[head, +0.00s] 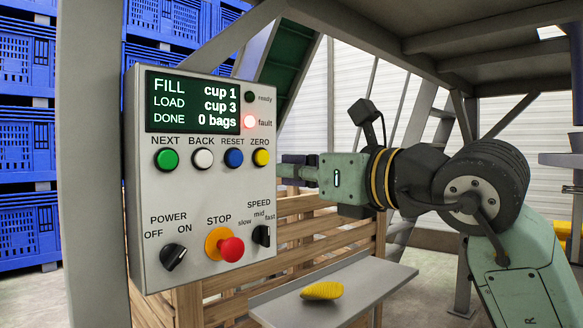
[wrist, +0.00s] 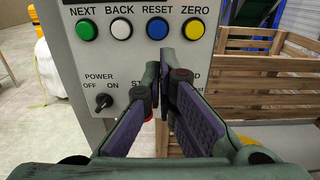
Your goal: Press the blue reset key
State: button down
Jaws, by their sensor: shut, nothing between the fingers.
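The blue reset key (head: 234,158) is a round button in the row under the screen of a grey control box (head: 190,195), between the white BACK key (head: 203,159) and the yellow ZERO key (head: 261,157). In the wrist view the blue key (wrist: 157,28) is unobstructed, just above my fingertips. My gripper (head: 282,159) is to the right of the box in the head view, pointing at its face. In the wrist view its fingers (wrist: 164,80) are shut and empty, in front of the panel below the key row. They partly hide the STOP and SPEED controls.
The screen (head: 193,103) reads FILL cup 1, LOAD cup 3, DONE 0 bags. A red stop button (head: 231,249) sits lower. A shelf (head: 375,284) with a yellow object (head: 322,291) is below my arm.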

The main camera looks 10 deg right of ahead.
aim_at(239, 165)
jog(key=p+x, duration=0.1)
jog(key=x, duration=0.9)
jog(key=shift+r+p, duration=0.1)
jog(key=shift+p, duration=0.3)
jog(key=shift+w+a, duration=0.25)
jog(key=shift+w, duration=0.15)
